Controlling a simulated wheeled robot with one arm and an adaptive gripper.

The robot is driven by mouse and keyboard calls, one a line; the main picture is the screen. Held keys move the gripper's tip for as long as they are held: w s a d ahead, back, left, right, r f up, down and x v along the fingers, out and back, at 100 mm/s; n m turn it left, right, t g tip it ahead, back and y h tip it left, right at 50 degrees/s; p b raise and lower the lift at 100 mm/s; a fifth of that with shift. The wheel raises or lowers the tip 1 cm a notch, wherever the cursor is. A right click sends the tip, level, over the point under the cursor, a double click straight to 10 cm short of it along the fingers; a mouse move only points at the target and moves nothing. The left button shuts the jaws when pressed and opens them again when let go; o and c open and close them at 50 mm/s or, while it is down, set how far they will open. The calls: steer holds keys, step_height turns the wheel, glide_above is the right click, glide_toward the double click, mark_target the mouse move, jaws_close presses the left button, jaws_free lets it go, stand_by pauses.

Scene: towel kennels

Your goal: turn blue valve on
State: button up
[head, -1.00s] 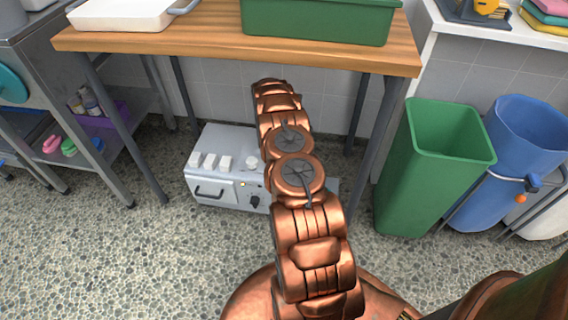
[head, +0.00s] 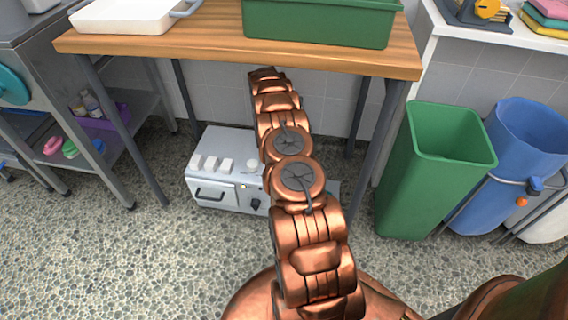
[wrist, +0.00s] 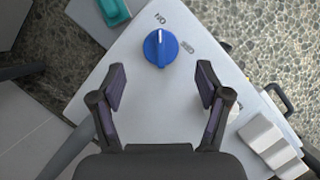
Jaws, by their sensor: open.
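The blue valve (wrist: 160,48) is a round knob with a raised grip on a pale grey panel (wrist: 150,115). Its white mark points up in the wrist view, towards a small dark label; a second label lies to its right. I cannot read either surely. My gripper (wrist: 161,72) is open and empty, its dark fingers apart on either side, just short of the knob in the picture. I cannot tell its height above the panel. In the head view the pale grey box (head: 222,150) stands on the floor under the table; my arm hides the gripper and the blue knob.
The wooden table (head: 330,57) stands above the box, its metal legs on both sides. A teal object (wrist: 113,10) and white blocks (wrist: 262,133) are near the knob. A green bin (head: 430,190) and a blue bin (head: 490,190) stand right. The speckled floor in front is free.

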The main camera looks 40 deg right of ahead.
steer(key=v, duration=0.6)
stand_by(0.5)
